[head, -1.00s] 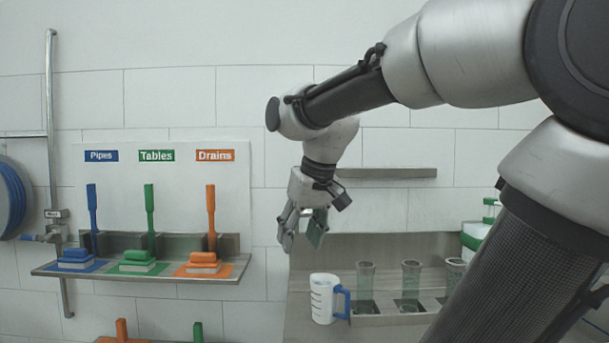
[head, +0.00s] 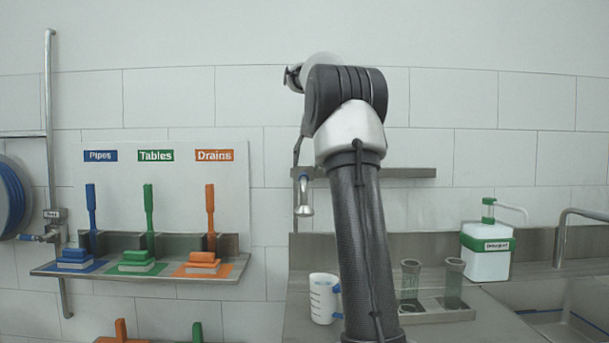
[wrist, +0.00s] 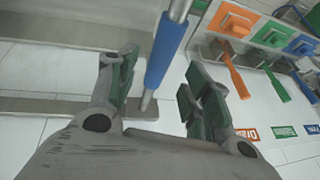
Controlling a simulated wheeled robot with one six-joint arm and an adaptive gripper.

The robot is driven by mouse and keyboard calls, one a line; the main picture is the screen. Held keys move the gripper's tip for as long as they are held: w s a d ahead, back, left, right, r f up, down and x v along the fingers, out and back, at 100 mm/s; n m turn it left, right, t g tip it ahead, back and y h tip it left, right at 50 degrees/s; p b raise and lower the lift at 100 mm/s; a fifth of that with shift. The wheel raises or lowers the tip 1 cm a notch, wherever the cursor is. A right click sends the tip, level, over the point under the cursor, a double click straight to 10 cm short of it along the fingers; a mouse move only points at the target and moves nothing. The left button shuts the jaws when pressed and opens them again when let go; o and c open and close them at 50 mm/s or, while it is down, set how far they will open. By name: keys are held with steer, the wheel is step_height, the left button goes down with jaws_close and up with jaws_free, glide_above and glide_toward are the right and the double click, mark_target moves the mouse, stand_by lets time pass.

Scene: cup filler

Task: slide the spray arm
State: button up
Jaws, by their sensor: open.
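In the wrist view the spray arm shows as a blue sleeve (wrist: 170,45) on a metal rod, ending in a narrow metal tip. It lies in the picture between the two fingers of my gripper (wrist: 158,88), which are apart. I see no contact, and cannot tell whether the sleeve is fully between the pads in depth. In the head view a metal nozzle (head: 304,198) with a bit of blue above it hangs just left of my arm, by the wall rail (head: 412,173). My arm hides the gripper there.
A white jug (head: 322,300) and clear cups (head: 453,284) stand on the steel counter below. A soap dispenser (head: 487,252) and a sink (head: 570,300) are at right. Coloured brushes (head: 203,262) sit on a wall shelf at left.

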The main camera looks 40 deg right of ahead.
steer(key=x, duration=0.5)
steer(key=shift+w+f, duration=0.1)
steer(key=shift+f, duration=0.05)
jaws_close()
